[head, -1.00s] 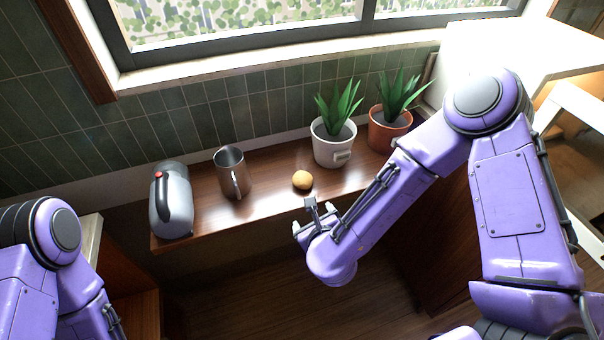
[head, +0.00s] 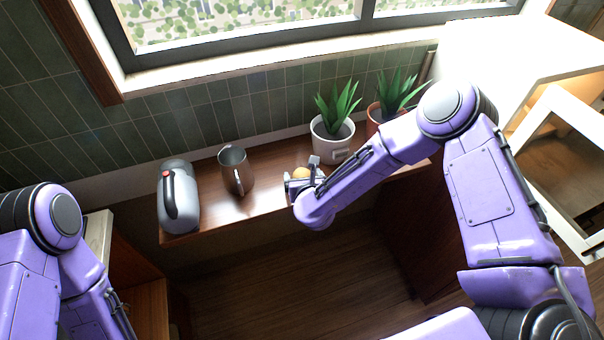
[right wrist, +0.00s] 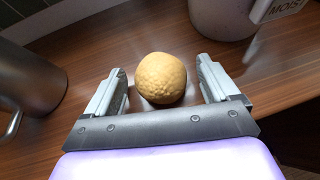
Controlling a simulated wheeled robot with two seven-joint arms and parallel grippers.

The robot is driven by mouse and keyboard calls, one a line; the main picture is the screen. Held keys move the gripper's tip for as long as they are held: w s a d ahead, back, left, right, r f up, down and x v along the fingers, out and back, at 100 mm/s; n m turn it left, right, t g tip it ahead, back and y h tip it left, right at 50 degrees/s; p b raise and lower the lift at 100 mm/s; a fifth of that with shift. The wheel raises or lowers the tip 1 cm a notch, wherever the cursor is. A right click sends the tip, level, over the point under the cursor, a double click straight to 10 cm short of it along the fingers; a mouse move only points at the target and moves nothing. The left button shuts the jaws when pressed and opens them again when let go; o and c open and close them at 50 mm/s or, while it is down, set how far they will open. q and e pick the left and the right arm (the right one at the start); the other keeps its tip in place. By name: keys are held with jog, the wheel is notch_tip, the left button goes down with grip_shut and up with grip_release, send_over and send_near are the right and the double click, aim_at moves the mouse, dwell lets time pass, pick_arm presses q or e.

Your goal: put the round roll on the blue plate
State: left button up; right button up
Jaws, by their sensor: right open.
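The round roll (right wrist: 161,78) is a tan, rough ball resting on the wooden shelf. In the head view the roll (head: 301,173) is partly hidden by my right gripper. My right gripper (right wrist: 160,85) is open, with one finger on each side of the roll; the roll sits between the fingertips, with a visible gap to the right finger. It also shows in the head view (head: 302,178), low over the shelf. My left arm is at the lower left of the head view, but its gripper is out of view. No blue plate is visible.
The wooden shelf (head: 265,186) holds a metal mug (head: 236,172) and a grey kettle (head: 180,200) to the left of the roll. A white pot with a plant (head: 332,140) stands close behind the roll, and a terracotta pot (head: 374,120) is further right.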

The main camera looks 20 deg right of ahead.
jog(key=c, duration=1.2)
jog(key=shift+r, duration=0.15)
